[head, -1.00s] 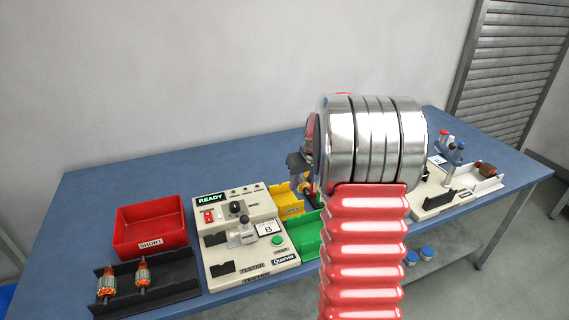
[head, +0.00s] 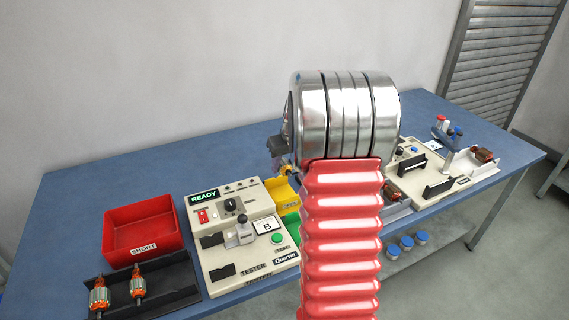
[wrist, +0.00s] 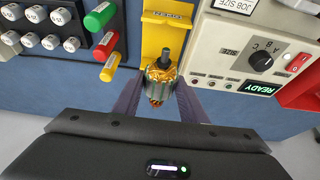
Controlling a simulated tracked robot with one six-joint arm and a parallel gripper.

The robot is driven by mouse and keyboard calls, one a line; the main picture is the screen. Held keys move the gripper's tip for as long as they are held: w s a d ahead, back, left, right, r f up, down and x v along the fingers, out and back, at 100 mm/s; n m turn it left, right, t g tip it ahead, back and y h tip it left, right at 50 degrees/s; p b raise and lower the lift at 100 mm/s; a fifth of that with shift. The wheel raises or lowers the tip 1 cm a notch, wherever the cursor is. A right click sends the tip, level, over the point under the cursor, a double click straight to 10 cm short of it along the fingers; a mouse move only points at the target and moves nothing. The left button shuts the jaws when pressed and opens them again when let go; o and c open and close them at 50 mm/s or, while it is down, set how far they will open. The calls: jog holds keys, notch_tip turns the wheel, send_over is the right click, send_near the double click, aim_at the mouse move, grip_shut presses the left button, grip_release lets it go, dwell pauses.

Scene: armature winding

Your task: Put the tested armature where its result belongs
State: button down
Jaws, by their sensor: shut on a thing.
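My gripper (wrist: 160,95) is shut on an armature (wrist: 163,78) with a dark shaft, a grey core and copper windings. In the wrist view the armature is at the end of a yellow bin (wrist: 165,35), its shaft over the bin; its height above it is unclear. In the head view my arm hides most of the gripper, and the yellow bin (head: 276,188) shows left of my arm. A green bin (head: 291,222) is partly hidden there. A red bin (head: 143,228) labelled SHORT stands at left. The tester (head: 235,240) displays READY, with a B card on it.
A black rack (head: 178,283) with two armatures is in front of the red bin. Another cream fixture (head: 425,170) stands at right. In the wrist view, coloured and grey cylinders (wrist: 103,45) flank the yellow bin at left, and the tester (wrist: 240,45) flanks it at right.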

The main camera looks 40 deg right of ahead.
jog(key=shift+f, duration=4.3)
jog(key=shift+f, duration=0.45)
jog(key=c, duration=1)
grip_release()
jog(key=shift+s, duration=0.1)
jog(key=v, duration=1.3)
jog(key=shift+s+a+r, duration=0.1)
jog(key=shift+s+r, duration=0.05)
jog(key=shift+r, duration=0.1)
